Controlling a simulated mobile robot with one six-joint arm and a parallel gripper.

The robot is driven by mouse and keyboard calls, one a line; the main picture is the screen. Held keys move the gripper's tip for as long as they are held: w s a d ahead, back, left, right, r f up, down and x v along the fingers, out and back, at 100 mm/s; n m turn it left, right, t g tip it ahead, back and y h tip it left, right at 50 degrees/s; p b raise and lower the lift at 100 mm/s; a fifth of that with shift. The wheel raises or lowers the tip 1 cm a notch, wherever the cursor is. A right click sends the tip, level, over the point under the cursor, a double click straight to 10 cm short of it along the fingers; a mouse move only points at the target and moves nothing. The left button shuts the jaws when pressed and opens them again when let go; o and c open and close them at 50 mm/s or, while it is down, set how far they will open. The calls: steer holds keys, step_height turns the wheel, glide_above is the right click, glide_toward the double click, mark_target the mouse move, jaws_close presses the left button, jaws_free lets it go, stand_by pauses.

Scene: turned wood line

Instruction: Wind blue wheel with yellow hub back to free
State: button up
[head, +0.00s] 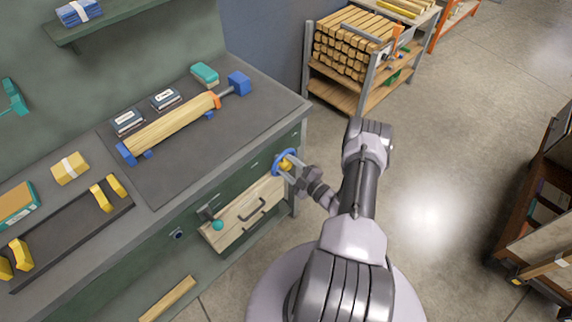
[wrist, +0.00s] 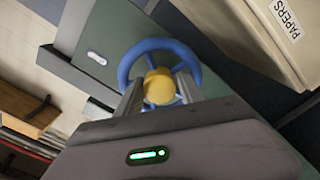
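The blue wheel with the yellow hub (head: 283,160) is on the front of the green bench, near its right corner. In the wrist view the blue ring (wrist: 158,44) stands in front of me, with the round yellow hub (wrist: 158,87) at its centre. My gripper (head: 290,169) is at the wheel. In the wrist view the two grey fingers of my gripper (wrist: 160,82) lie on either side of the hub, inside the ring, with no clear gap at the hub. The fingers and gripper body hide the lower part of the ring.
A wooden drawer (head: 240,210) with a dark handle is below and left of the wheel. A teal-knobbed lever (head: 217,224) is further left. A turned-wood fixture (head: 172,126) lies on the benchtop.

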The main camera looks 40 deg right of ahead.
jaws_close()
